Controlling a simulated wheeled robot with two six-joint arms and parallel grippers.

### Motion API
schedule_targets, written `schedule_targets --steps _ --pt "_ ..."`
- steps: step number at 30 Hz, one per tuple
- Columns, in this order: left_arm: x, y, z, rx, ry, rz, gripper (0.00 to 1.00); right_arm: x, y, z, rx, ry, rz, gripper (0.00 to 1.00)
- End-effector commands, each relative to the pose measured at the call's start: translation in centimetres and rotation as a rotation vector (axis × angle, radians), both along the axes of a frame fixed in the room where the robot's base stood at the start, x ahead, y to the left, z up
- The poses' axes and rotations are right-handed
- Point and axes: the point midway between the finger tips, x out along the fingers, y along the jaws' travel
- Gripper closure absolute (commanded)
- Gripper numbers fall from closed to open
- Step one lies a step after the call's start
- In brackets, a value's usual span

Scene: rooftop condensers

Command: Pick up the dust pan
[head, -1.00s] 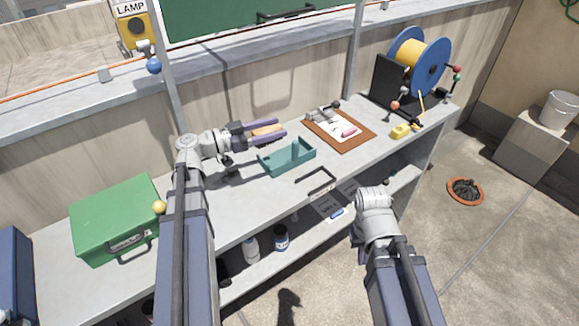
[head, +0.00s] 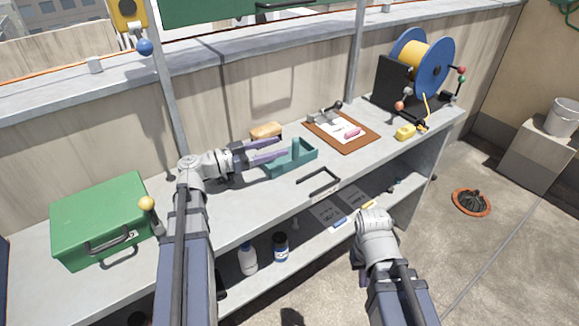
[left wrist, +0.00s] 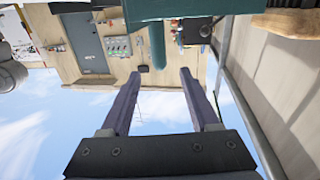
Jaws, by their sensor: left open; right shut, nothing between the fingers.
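The dust pan appears to be the teal tray (head: 302,163) with an upright teal handle on the bench top. My left gripper (head: 286,147) is open, with its two long purple-grey fingers pointing right towards the handle. In the left wrist view, which is upside down, the handle (left wrist: 157,45) shows beyond and between the open fingertips (left wrist: 157,75). The pan body (left wrist: 190,8) is at the top edge there. I cannot tell whether a finger touches the pan. My right arm shows at lower right, but its gripper is hidden.
A tan block (head: 266,130) lies behind the left fingers. A brown clipboard (head: 357,143), a black handle (head: 318,180) and a yellow item (head: 405,132) are to the right. A green case (head: 100,215) stands left, a blue cable reel (head: 432,70) far right. Bottles (head: 281,246) stand below.

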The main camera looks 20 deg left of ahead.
Motion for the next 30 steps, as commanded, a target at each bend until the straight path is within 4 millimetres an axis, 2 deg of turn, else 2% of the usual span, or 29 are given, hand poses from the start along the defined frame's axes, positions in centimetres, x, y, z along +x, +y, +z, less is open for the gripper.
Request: schedule_targets --steps 3,11,21,28,30 --pt "1.0 -1.2 0.4 0.0 0.0 -0.003 0.38 0.0 0.0 0.4 0.0 0.0 0.0 1.0" --pt "1.5 -1.7 0.4 0.0 0.0 -0.003 0.38 0.0 0.0 0.4 0.0 0.0 0.0 1.0" --pt "4.3 -4.9 0.4 0.0 0.0 -0.004 0.38 0.0 0.0 0.4 0.0 0.0 0.0 1.0" --pt "4.4 -5.1 0.4 0.0 0.0 -0.001 0.38 0.0 0.0 0.4 0.0 0.0 0.0 1.0" --pt "4.4 -5.1 0.4 0.0 0.0 -0.001 0.45 0.0 0.0 0.4 0.0 0.0 0.0 1.0"
